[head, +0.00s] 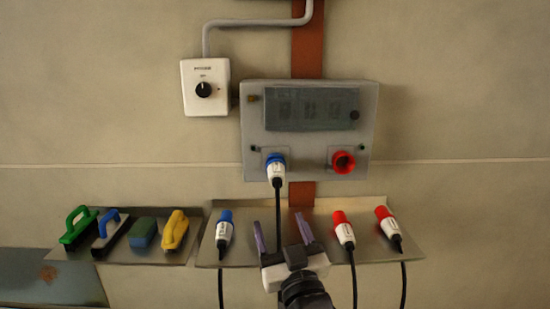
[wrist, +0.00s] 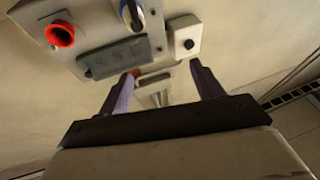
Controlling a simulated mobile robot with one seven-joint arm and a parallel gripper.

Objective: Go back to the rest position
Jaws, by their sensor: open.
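My gripper (head: 281,234) is open and empty in front of the right-hand metal shelf (head: 316,224), with its purple fingers apart. The fingers also show in the wrist view (wrist: 160,88), with nothing between them. A grey socket panel (head: 308,150) on the wall is above the gripper; it also shows at the top of the wrist view (wrist: 103,20). A blue-and-white plug (head: 276,169) sits in the panel's left socket, its black cable hanging down behind the gripper. The red right socket (head: 343,162) is empty.
A blue-and-white plug (head: 225,230) lies left of my gripper, and two red-and-white plugs (head: 343,230) (head: 387,226) lie right of it. Brushes and a sponge (head: 143,233) lie on the left shelf. A white rotary switch (head: 205,87) is on the wall above.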

